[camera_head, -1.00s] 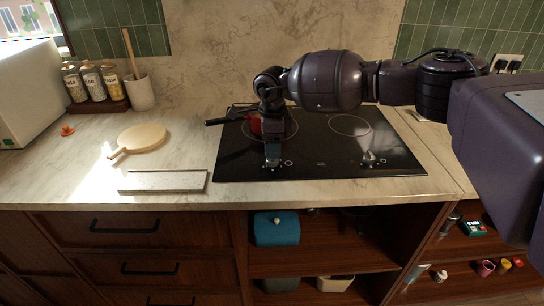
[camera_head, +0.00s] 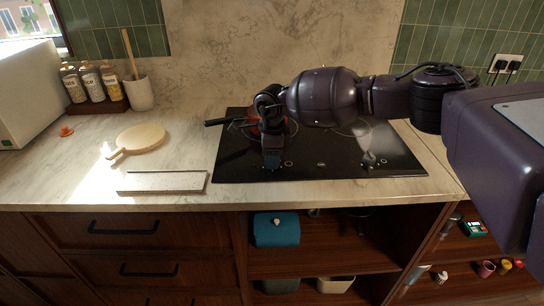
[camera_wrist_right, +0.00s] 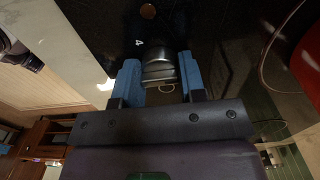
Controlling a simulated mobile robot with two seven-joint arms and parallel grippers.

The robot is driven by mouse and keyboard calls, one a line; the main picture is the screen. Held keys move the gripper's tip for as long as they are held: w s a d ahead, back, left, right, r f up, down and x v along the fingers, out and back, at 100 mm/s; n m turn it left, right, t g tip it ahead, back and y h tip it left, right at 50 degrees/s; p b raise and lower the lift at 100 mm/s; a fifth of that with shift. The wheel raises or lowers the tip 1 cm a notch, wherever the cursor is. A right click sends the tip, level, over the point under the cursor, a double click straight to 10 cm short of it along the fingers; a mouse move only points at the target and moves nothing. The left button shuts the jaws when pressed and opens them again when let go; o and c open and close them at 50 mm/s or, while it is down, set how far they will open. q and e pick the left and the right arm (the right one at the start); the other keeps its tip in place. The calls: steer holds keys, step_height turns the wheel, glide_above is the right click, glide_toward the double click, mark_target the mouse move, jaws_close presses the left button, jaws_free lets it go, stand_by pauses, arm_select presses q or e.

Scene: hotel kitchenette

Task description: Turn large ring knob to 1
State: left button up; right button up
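The black hob (camera_head: 320,172) is set in the counter. My right gripper (camera_head: 271,163) points down at its front, left of centre. In the right wrist view its two blue fingers (camera_wrist_right: 162,80) stand on either side of a silver-grey knob (camera_wrist_right: 161,70). The knob fills most of the space between them. I cannot tell whether the fingers press on it. A white 4 shows on the black glass beside the knob. The gripper hides this knob in the head view. A second knob (camera_head: 368,159) stands free to the right. My left gripper is not in view.
A red pan (camera_head: 254,131) with a black handle sits on the hob behind my right gripper. A round wooden board (camera_head: 142,139) and a flat rectangular tray (camera_head: 162,182) lie to the left. Open shelves (camera_head: 325,262) are below the hob.

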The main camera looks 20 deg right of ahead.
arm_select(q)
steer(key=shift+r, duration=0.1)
arm_select(e)
steer(key=shift+c, duration=0.3)
steer(key=shift+r+m+p, duration=0.15)
steer(key=shift+m+p, duration=0.15)
steer(key=shift+m, duration=0.1)
steer(key=shift+m+p, duration=0.4)
steer(key=shift+m, duration=0.3)
steer(key=shift+r+m+p, duration=0.1)
steer(key=shift+m+p, duration=0.45)
steer(key=shift+m, duration=0.25)
steer(key=shift+m+p, duration=0.45)
steer(key=shift+m, duration=0.45)
steer(key=shift+m+p, duration=0.3)
steer(key=shift+m, duration=0.2)
steer(key=m+p, duration=0.2)
steer(key=m, duration=0.1)
steer(key=shift+m, duration=0.3)
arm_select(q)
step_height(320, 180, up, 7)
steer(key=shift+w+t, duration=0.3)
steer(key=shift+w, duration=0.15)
arm_select(e)
steer(key=shift+m, duration=0.8)
arm_select(q)
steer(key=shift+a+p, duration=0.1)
steer(key=shift+p, duration=0.2)
arm_select(e)
steer(key=shift+f, duration=0.2)
